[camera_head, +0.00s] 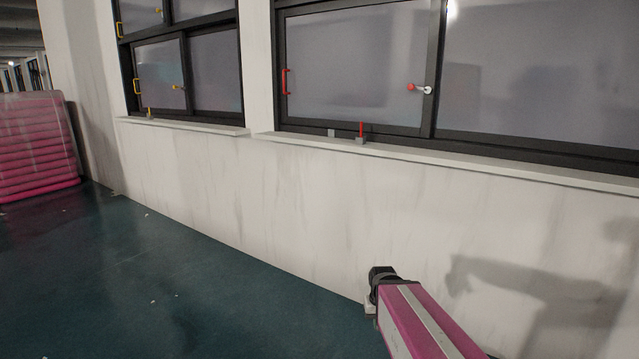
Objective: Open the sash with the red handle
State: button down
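The sash (355,65) is a dark-framed pane in the left part of the large window on the wall ahead. A vertical red handle (284,82) is on its left frame. At its right edge is a latch with a red knob (410,87) and a pale pivot (427,90). A small upright red lever (361,130) stands on a grey block at the sill below. The sash appears closed. My pink arm reaches in from the bottom right and ends in a dark block (382,276), low and apart from the window. No fingers can be made out.
A pale sill (450,165) juts out under the window. A second window with yellow handles (137,85) is to the left. Pink stacked inflatable tubes (38,145) stand at the far left. The dark green floor (150,270) is clear except for tiny scraps.

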aim_at(345, 64)
jog(key=i+j+u, duration=0.15)
jog(key=i, duration=0.35)
jog(key=i+j+u, duration=0.2)
jog(key=i, duration=0.3)
